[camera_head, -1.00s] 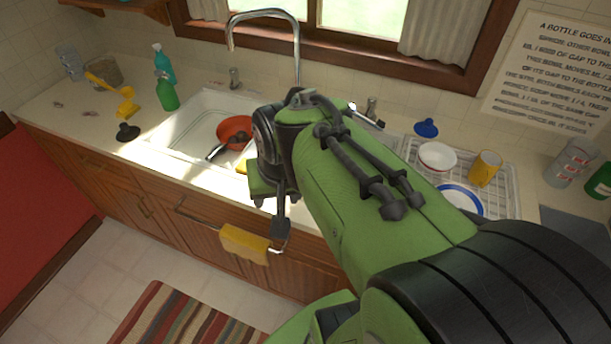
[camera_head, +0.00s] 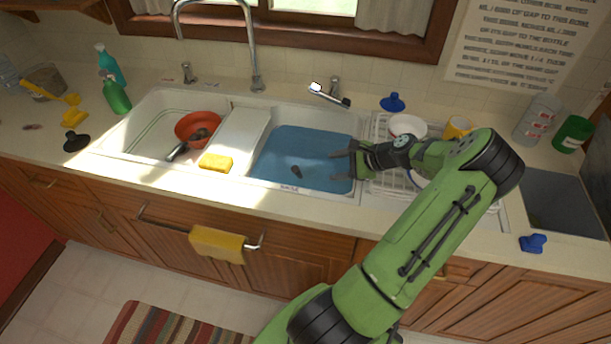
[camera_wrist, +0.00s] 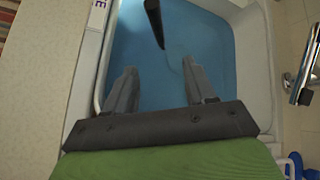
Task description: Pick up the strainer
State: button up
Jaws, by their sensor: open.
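A dark handle-like piece (camera_head: 296,172) shows in the blue water of the right sink basin (camera_head: 268,150). It also shows at the top of the wrist view (camera_wrist: 154,22), ahead of my fingers. What it joins under the water is hidden, so I cannot tell for sure that it is the strainer. My gripper (camera_head: 338,166) is open and empty over the right part of this basin, to the right of the dark piece and apart from it. Its two fingers (camera_wrist: 160,68) point toward the piece in the wrist view.
A red bowl (camera_head: 188,124) with a dark-handled utensil sits in the left basin. A yellow sponge (camera_head: 216,163) lies near the divider. The faucet (camera_head: 257,82) rises behind. A dish rack (camera_head: 380,128) with dishes stands right of the basin, beneath my arm.

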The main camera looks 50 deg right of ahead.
aim_at(299, 174)
jog(key=b+x, duration=0.2)
jog(key=x, duration=1.4)
jog(key=shift+r, duration=0.1)
jog(key=shift+c, duration=0.9)
grip_shut()
